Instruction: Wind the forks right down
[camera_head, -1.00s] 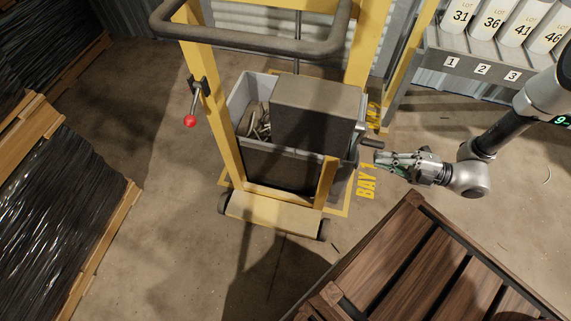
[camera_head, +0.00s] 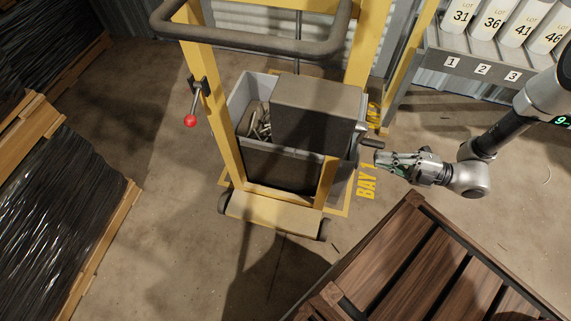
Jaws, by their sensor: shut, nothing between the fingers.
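The yellow lift truck (camera_head: 230,150) stands upright in the middle of the view. A crank handle with a dark grip (camera_head: 372,143) sticks out from its right side. A lever with a red knob (camera_head: 190,120) is on its left post. The forks are hidden behind the truck's frame and the grey bin. My gripper (camera_head: 378,159) is shut and empty, its fingertips pointing left, just below and right of the crank grip. I cannot tell whether they touch it.
The grey bin (camera_head: 238,100) holds scrap and a dark grey box (camera_head: 305,112). A slatted wooden pallet (camera_head: 400,262) is close below my arm. Wrapped stacks on pallets line the left. A shelf (camera_head: 480,70) with numbered lots is at upper right. Floor at lower left-centre is clear.

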